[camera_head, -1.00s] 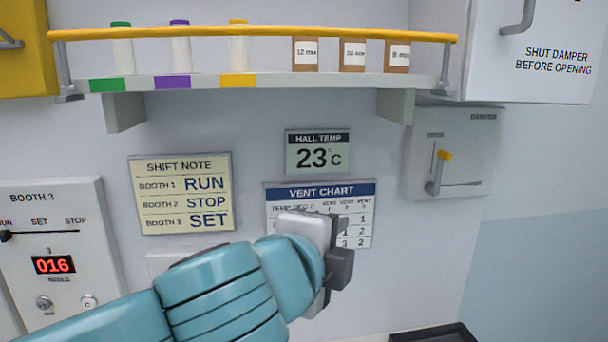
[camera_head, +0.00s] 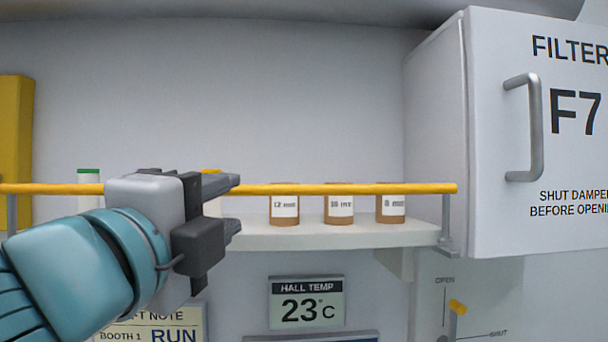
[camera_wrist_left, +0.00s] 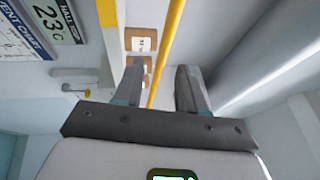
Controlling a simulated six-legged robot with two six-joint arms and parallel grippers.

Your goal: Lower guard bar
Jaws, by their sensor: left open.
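The yellow guard bar (camera_head: 350,189) runs level across the front of the wall shelf (camera_head: 320,236), at the height of the jars. A grey bracket (camera_head: 446,222) carries its right end. My left gripper (camera_head: 236,204) is open at the bar, left of the brown jars, and hides part of the bar. In the left wrist view the bar (camera_wrist_left: 167,45) shows in the gap between the open fingers (camera_wrist_left: 160,75). I cannot tell how deep it lies between them, and no grip on it shows. My right gripper is not in view.
Brown labelled jars (camera_head: 340,208) and a green-capped bottle (camera_head: 89,178) stand on the shelf behind the bar. A white filter cabinet (camera_head: 500,130) with a grey handle (camera_head: 526,125) juts out at right. A damper lever (camera_head: 457,307) is below it.

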